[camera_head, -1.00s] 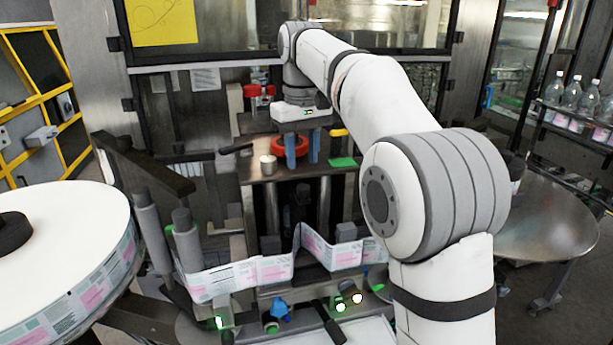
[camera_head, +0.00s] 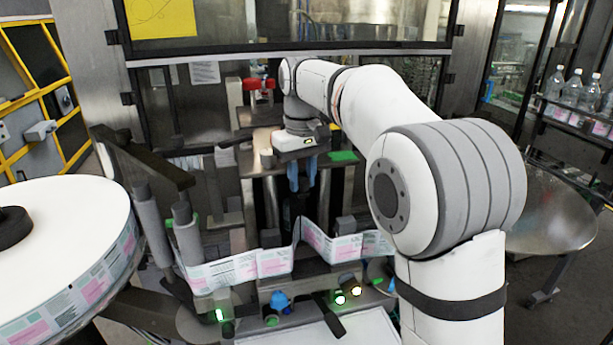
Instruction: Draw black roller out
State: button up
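My gripper (camera_head: 302,177) has two blue fingers pointing down, below its white and grey body. A gap shows between the fingers, and nothing is seen held in it. The gripper is at the front of the metal shelf of the labeller, above the band of labels. A dark upright shape (camera_head: 297,208) shows just below the fingertips, in the shadowed middle of the machine. It may be the black roller, but it is too dark to be sure. Whether the fingers touch it or reach around it cannot be told.
The printed label band (camera_head: 235,270) runs across the machine in front of the gripper, past grey rollers (camera_head: 188,235) on the left. A large white reel (camera_head: 80,215) fills the left. A round metal table (camera_head: 550,215) stands at right.

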grip_shut()
jog(key=shift+d, duration=0.1)
jog(key=shift+s+f, duration=0.1)
jog(key=shift+s, duration=0.15)
jog(key=s, duration=0.1)
jog(key=s+d+b, duration=0.1)
jog(key=s, duration=0.1)
jog(key=s+b, duration=0.1)
jog(key=s, duration=0.1)
jog(key=shift+d, duration=0.25)
jog(key=shift+o, duration=1.2)
grip_release()
jog(key=shift+o, duration=0.5)
jog(key=shift+s+d, duration=0.1)
